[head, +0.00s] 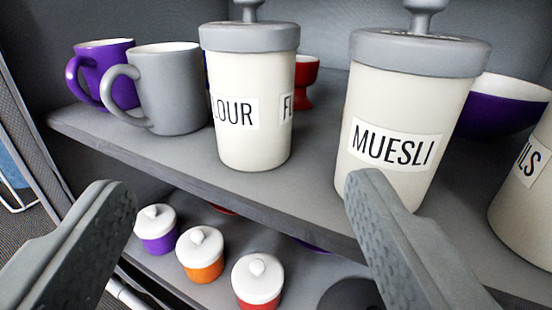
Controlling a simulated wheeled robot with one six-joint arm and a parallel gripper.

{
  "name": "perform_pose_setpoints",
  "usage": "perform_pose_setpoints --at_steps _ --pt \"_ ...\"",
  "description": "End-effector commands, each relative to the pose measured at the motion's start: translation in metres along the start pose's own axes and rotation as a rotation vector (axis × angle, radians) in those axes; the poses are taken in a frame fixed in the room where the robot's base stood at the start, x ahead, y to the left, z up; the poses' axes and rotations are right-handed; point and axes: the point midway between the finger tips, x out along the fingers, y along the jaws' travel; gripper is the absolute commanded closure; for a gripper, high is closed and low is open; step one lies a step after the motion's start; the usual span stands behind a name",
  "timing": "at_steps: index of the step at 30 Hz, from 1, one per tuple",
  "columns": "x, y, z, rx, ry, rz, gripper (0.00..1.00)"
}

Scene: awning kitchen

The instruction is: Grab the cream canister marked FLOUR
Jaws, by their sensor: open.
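The cream canister marked FLOUR (250,140) stands upright on the upper grey shelf, with a grey lid and a knob cut off by the top edge. Its label reads "LOUR" on the visible side, with a second label partly showing at its right. My gripper (240,195) is open and empty, its two grey fingers wide apart in the lower left and lower right. The canister appears between the fingers and beyond them, apart from both. The right fingertip overlaps the foot of the MUESLI canister (385,185) in the picture; I cannot tell if they touch.
A grey mug (170,90) and a purple mug (118,92) stand left of the FLOUR canister. A red cup (305,85) is behind it. Another cream canister (525,190) and a purple bowl (500,105) are at right. Small lidded jars (200,255) sit on the shelf below.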

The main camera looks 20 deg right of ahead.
Motion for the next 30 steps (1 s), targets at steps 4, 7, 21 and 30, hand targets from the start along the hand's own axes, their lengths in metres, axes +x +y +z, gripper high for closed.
perform_pose_setpoints --at_steps 4,7,21,30 --pt "0.005 0.002 0.005 -0.001 0.002 0.003 0.29" --pt "0.019 0.002 0.005 -0.001 0.002 0.003 0.29" --pt "0.100 0.001 0.005 -0.001 0.003 0.002 0.29" --pt "0.123 0.002 0.005 -0.001 0.001 0.002 0.29"
